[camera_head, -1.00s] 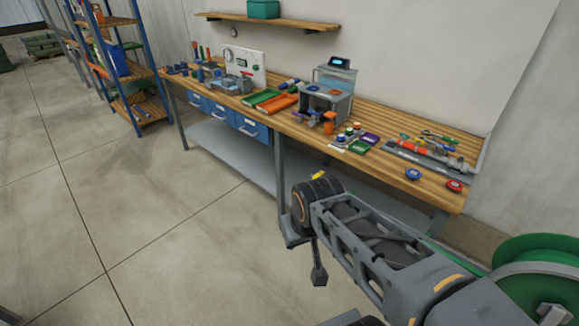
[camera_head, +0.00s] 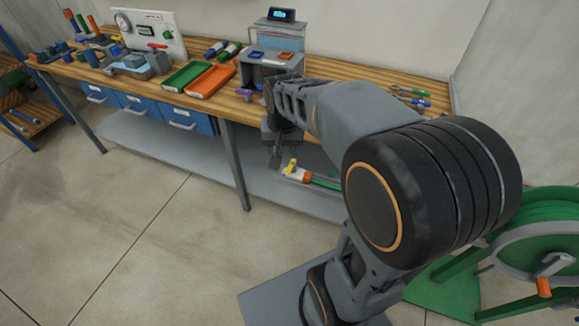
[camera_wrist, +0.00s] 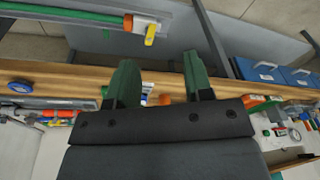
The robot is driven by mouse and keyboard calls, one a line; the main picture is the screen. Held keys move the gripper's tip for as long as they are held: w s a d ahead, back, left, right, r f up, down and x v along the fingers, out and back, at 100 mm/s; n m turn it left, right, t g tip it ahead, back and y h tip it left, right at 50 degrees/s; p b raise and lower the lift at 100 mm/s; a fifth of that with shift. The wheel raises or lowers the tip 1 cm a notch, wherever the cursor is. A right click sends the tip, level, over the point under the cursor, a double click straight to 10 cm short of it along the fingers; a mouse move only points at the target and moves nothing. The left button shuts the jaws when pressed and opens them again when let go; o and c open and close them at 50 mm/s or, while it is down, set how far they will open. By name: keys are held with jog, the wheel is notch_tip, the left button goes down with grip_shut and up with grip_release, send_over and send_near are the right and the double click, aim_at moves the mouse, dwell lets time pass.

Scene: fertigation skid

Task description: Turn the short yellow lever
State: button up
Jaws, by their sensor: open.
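A short yellow lever (camera_head: 292,165) sits on a white valve body with an orange ring, joined to a green hose (camera_head: 325,184), at the grey lower shelf under the bench. In the wrist view, the yellow lever (camera_wrist: 151,34) shows at the top, beyond my fingertips and left of the middle between them. My gripper (camera_wrist: 158,59) is open and empty, its two green-lined fingers apart. In the head view, my gripper (camera_head: 274,158) points down in front of the bench, just left of the lever and apart from it in the picture. My arm hides part of the bench.
The wooden bench (camera_head: 345,70) holds a green tray (camera_head: 186,76), an orange tray (camera_head: 211,81), a grey box station and hand tools. A gauge panel (camera_head: 150,32) stands at the back. A green hose reel (camera_head: 530,235) stands at the right.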

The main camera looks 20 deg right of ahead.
aim_at(288, 170)
jog(key=w+d+f+m+g+b, duration=0.1)
jog(key=w+d+f+m+g, duration=0.1)
jog(key=w+d+f+m, duration=0.55)
jog(key=w+f, duration=0.1)
jog(key=f, duration=0.4)
jog(key=w+f+n, duration=0.1)
jog(key=f, duration=0.4)
jog(key=a+f+n, duration=0.1)
jog(key=f, duration=0.4)
jog(key=shift+w+f+n, duration=0.2)
jog(key=shift+w+n, duration=0.05)
jog(key=shift+w, duration=0.15)
grip_shut()
